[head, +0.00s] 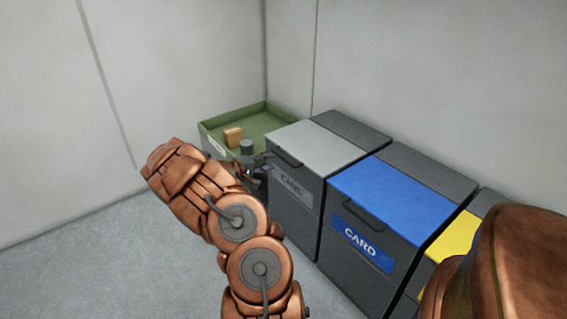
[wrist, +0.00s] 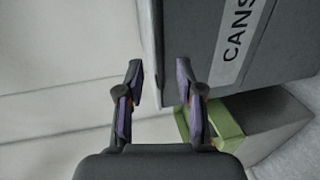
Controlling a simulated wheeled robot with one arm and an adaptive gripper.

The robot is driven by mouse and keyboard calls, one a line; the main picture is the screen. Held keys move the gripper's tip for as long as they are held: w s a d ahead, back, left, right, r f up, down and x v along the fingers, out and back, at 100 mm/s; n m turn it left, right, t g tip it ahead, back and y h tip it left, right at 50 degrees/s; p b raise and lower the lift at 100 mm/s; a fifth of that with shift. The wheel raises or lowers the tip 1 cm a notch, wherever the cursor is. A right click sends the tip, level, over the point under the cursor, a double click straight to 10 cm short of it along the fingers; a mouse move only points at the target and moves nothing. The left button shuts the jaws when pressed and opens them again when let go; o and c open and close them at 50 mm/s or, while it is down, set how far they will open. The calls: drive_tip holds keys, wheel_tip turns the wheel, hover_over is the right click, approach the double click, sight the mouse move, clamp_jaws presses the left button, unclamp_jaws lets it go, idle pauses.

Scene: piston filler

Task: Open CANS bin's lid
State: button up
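The CANS bin (head: 290,187) is dark grey with a light grey lid (head: 318,145), which lies flat and closed. A dark bar handle (head: 284,158) runs along the lid's front edge. In the wrist view the bin's front, with its CANS label (wrist: 238,40), fills the upper right, turned sideways. My gripper (head: 258,168) is at the bin's front left, close to the handle. In the wrist view my gripper (wrist: 158,88) is open, its fingers on either side of the bin's upper front edge (wrist: 152,50). I cannot tell whether a finger touches it.
The blue-lidded CARD bin (head: 390,195) stands right of the CANS bin, with a yellow-lidded bin (head: 455,237) beyond it. A green tray (head: 265,118) holding a tan block (head: 233,137) is at the left. Walls close in behind. The floor (head: 90,265) at the left is clear.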

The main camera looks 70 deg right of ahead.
sight(283, 159)
drive_tip(key=shift+b+x, duration=0.7)
drive_tip(key=shift+x, duration=2.75)
drive_tip(key=shift+c, duration=0.4)
clamp_jaws()
